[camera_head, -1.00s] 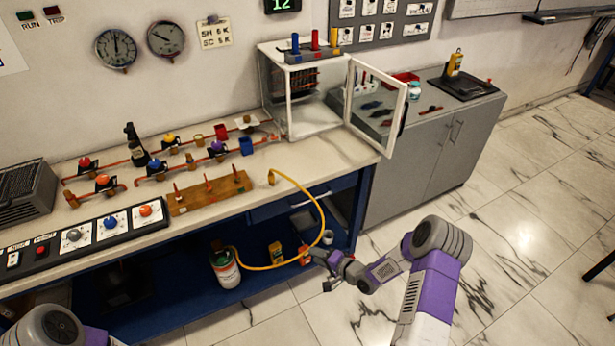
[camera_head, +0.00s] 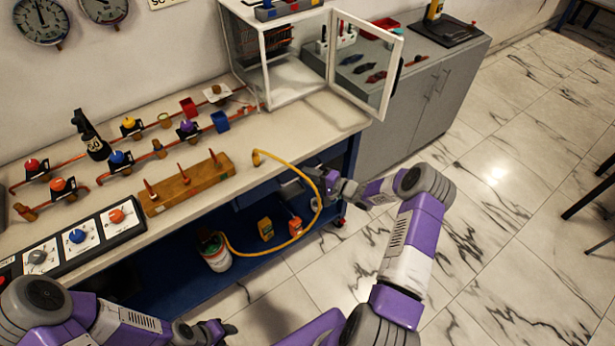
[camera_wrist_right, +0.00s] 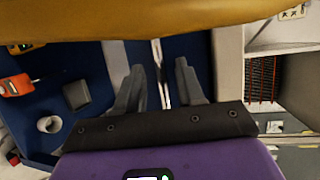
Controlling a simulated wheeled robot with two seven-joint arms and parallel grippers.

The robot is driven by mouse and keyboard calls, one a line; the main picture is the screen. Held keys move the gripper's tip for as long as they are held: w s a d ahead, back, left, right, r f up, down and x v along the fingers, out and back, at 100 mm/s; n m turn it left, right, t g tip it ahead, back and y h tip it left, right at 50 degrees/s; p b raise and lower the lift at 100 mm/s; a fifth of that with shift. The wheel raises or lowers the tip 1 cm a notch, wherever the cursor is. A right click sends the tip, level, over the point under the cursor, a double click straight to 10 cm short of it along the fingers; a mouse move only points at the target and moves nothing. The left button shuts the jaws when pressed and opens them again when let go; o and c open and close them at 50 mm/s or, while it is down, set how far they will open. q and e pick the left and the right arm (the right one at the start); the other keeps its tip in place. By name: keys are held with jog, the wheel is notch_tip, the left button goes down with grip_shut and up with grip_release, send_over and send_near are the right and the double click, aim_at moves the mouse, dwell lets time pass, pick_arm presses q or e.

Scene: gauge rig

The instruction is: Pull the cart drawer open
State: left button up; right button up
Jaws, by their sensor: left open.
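The cart drawer (camera_head: 258,197) is a dark blue front under the right part of the worktop, partly hidden by my right arm and a yellow hose. It looks closed, though its edges are hard to see. In the right wrist view its pale bar handle (camera_wrist_right: 160,72) runs between the two fingers of my right gripper (camera_wrist_right: 158,82). The fingers stand apart, with a gap on both sides of the bar; I cannot tell how deep the bar sits between them. My left gripper (camera_head: 222,331) is open and empty at the bottom of the head view, away from the drawer.
The yellow hose (camera_head: 287,165) loops from the worktop down past my right gripper to a white-and-green canister (camera_head: 217,259) on the lower shelf. A glass case with an open door (camera_head: 362,62) stands above right.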

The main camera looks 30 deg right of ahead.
jog(key=shift+w+a, duration=0.2)
jog(key=shift+w, duration=0.2)
jog(key=shift+c, duration=0.5)
grip_shut()
